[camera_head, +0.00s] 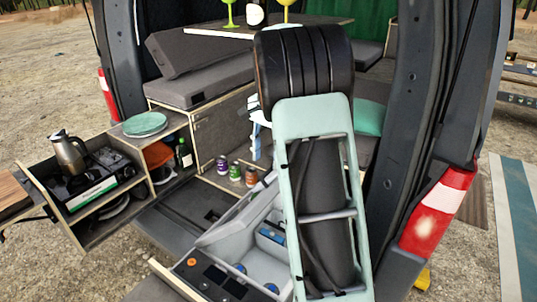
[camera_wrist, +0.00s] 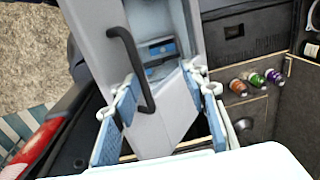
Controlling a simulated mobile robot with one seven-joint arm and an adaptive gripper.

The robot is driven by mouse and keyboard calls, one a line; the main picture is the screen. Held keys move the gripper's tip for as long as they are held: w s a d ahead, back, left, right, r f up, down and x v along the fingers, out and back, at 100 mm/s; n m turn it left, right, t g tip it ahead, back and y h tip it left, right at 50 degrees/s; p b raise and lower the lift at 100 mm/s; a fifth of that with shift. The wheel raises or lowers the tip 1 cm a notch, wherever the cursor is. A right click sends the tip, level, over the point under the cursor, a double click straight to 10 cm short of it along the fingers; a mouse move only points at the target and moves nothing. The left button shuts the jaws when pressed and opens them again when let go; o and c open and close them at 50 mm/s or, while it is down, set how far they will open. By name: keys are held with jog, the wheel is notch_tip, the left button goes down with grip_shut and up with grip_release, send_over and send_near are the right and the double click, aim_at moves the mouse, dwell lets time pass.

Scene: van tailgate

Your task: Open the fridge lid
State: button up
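The fridge is a light grey box (camera_wrist: 172,122) low in the van's rear. A black bar handle (camera_wrist: 127,50) runs along a pale panel in the wrist view. Beside it a recess with blue parts (camera_wrist: 160,50) shows. I cannot tell exactly where the lid ends or whether it is raised. My gripper (camera_wrist: 159,78) is open, its blue-padded fingers spread wide. The handle's lower end appears between them in the picture; contact is not visible. In the head view my arm mostly hides the gripper.
Several small coloured jars (camera_head: 235,171) stand beside the fridge. A table (camera_head: 262,27) with goblets stands behind my arm. The van's right pillar and tail light (camera_head: 437,210) bound the right side.

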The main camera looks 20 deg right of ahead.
jog(key=shift+a+f, duration=0.45)
notch_tip(320, 180, up, 13)
jog(key=d, duration=0.1)
jog(key=shift+s+d, duration=0.15)
jog(key=shift+s, duration=0.25)
jog(key=shift+f, duration=0.1)
